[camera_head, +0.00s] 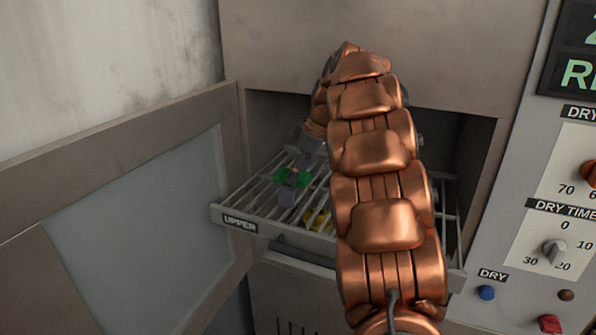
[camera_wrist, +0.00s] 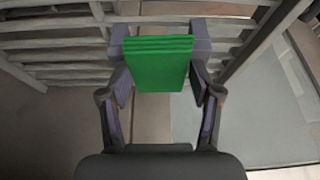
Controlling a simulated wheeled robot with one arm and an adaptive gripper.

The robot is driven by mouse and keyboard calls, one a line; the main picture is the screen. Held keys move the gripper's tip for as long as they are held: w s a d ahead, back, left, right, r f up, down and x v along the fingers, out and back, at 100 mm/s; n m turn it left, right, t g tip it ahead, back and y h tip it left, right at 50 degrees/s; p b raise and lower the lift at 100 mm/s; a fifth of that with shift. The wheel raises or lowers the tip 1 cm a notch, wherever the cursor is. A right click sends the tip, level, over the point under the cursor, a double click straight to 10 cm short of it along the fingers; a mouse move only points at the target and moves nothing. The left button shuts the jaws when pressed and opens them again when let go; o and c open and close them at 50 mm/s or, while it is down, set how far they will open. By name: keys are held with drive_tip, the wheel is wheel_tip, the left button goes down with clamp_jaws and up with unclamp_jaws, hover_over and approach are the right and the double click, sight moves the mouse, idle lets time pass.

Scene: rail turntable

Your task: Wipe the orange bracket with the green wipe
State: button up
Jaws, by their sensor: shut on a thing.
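The green wipe (camera_wrist: 157,66) is a folded green pad between the two fingers of my gripper (camera_wrist: 160,48) in the wrist view. The fingers are shut on its sides. In the head view the green wipe (camera_head: 303,180) shows in small patches around a purple-grey fingertip of my gripper (camera_head: 289,186), over the left part of the upper wire rack. I cannot make out the orange bracket in either view. My copper-coloured arm covers much of the rack.
The wire rack (camera_head: 240,212) labelled UPPER sticks out of the cabinet opening. A yellow thing (camera_head: 318,218) lies on it, partly behind my arm. The open glass-panelled door (camera_head: 140,225) stands left. The control panel (camera_head: 548,225) with knobs and buttons is right.

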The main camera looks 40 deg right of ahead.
drive_tip(key=shift+s+a+b, duration=0.75)
drive_tip(key=shift+a+b, duration=0.25)
drive_tip(key=shift+b, duration=0.05)
drive_tip(key=shift+w+d+p, duration=0.2)
drive_tip(key=shift+w+d, duration=0.4)
drive_tip(key=shift+d, duration=0.2)
drive_tip(key=shift+w+d+p, duration=0.15)
drive_tip(key=shift+w+d, duration=0.45)
drive_tip(key=shift+d, duration=0.2)
drive_tip(key=shift+w+r, duration=0.1)
drive_tip(key=shift+r, duration=0.1)
drive_tip(key=shift+s+a+f+b, duration=0.15)
drive_tip(key=shift+s+f+b, duration=0.35)
drive_tip(key=shift+b, duration=0.55)
drive_tip(key=shift+s+a+b, duration=0.45)
drive_tip(key=shift+a+b, duration=0.1)
drive_tip(key=shift+a, duration=0.2)
drive_tip(key=shift+s+a+b, duration=0.4)
drive_tip(key=shift+a+b, duration=0.1)
drive_tip(key=shift+a, duration=0.25)
drive_tip(key=shift+c, duration=0.5)
drive_tip(key=shift+w+d+p, duration=0.3)
drive_tip(key=shift+w+d, duration=0.25)
drive_tip(key=shift+d, duration=0.2)
drive_tip(key=shift+w+d+p, duration=0.25)
drive_tip(key=shift+w+d, duration=0.3)
drive_tip(key=shift+d, duration=0.2)
drive_tip(key=shift+w+r, duration=0.25)
drive_tip(key=shift+r, duration=0.2)
